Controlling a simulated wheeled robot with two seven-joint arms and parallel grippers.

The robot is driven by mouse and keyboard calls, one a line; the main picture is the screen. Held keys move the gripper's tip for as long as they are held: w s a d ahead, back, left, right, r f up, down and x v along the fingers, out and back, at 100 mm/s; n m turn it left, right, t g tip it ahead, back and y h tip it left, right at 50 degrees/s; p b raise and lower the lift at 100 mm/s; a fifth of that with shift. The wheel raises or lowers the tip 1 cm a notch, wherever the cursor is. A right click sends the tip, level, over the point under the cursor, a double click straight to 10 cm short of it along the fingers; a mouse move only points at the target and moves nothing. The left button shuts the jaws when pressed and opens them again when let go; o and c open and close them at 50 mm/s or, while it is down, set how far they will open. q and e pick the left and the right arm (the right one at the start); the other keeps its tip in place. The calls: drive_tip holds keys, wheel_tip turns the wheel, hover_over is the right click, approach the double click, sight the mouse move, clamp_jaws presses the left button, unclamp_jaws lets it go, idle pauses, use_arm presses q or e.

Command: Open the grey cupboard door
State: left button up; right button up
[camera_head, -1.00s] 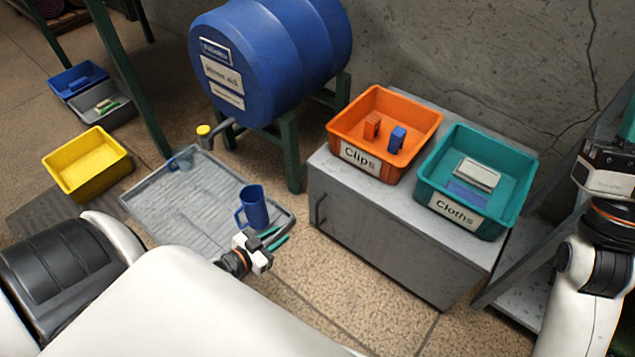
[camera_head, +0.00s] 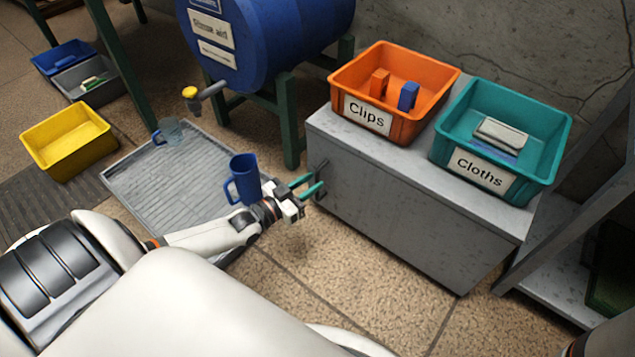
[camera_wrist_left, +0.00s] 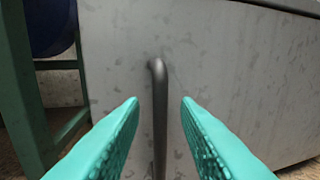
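The grey cupboard (camera_head: 405,205) stands on the floor with its door closed. Its dark bar handle (camera_head: 319,180) is near the left edge of the front. In the left wrist view the upright handle (camera_wrist_left: 159,115) lies between the two teal fingers, with a gap on each side. My left gripper (camera_head: 311,187) is open at the handle; it also shows in the left wrist view (camera_wrist_left: 160,105). The fingers do not touch the handle visibly. My right gripper is out of view.
An orange Clips bin (camera_head: 347,82) and a teal Cloths bin (camera_head: 545,150) stand on the cupboard. A blue barrel (camera_head: 290,40) on a green stand is left of it. A blue jug (camera_head: 244,178) stands on the grey tray (camera_head: 140,190) close to my left wrist. Floor before the cupboard is clear.

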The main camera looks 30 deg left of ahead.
use_arm(q)
drive_tip(key=shift+b+x, duration=0.45)
drive_tip(key=shift+x, duration=0.95)
drive_tip(key=shift+c, duration=0.3)
clamp_jaws()
